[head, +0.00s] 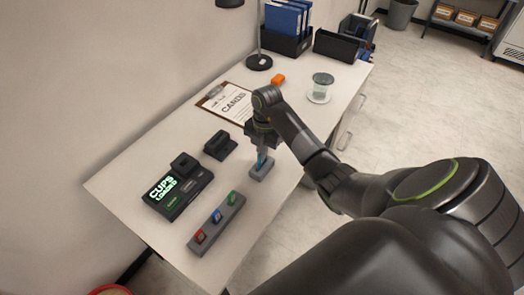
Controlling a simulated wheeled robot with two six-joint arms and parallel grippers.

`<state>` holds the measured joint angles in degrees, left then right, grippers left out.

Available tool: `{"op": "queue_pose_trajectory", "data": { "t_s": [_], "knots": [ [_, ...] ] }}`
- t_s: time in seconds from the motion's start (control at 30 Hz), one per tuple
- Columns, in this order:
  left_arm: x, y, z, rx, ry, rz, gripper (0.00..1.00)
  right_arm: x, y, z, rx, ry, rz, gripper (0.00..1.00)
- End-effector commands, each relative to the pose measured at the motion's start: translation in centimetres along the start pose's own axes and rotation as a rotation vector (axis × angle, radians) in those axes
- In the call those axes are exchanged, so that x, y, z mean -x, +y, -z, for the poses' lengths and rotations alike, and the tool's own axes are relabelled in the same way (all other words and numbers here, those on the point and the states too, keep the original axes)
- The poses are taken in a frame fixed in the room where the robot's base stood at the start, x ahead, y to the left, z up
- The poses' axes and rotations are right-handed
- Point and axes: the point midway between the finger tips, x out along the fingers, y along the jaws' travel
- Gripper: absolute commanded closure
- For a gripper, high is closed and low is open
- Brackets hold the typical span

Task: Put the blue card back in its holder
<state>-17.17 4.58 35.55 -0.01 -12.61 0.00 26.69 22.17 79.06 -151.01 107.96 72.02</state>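My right gripper (262,160) points down over a small grey block (262,173) near the right edge of the table. A thin blue-teal piece shows at its fingertips, just over or in the block. It is too small to tell whether it is the blue card, whether the fingers are closed on it, or whether it sits in the block. A long grey rack (226,216) at the front holds small red (200,236), blue (217,216) and green (232,198) pieces. My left gripper is not in view.
A black device with a lit screen (163,189) stands left of the rack, with a small black stand (219,145) behind it. A clipboard (231,105), an orange object (278,79), a lidded jar (321,88) and blue binders (286,20) are farther back.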

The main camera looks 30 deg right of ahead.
Motion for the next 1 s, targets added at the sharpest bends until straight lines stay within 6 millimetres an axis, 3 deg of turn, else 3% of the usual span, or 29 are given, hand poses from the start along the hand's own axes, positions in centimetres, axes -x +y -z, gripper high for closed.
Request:
{"op": "queue_pose_trajectory", "data": {
  "t_s": [1.0],
  "knots": [
    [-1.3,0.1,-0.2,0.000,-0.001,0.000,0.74,-1.7,0.0,-0.2,0.000,0.001,0.001,1.00]
  ]
}}
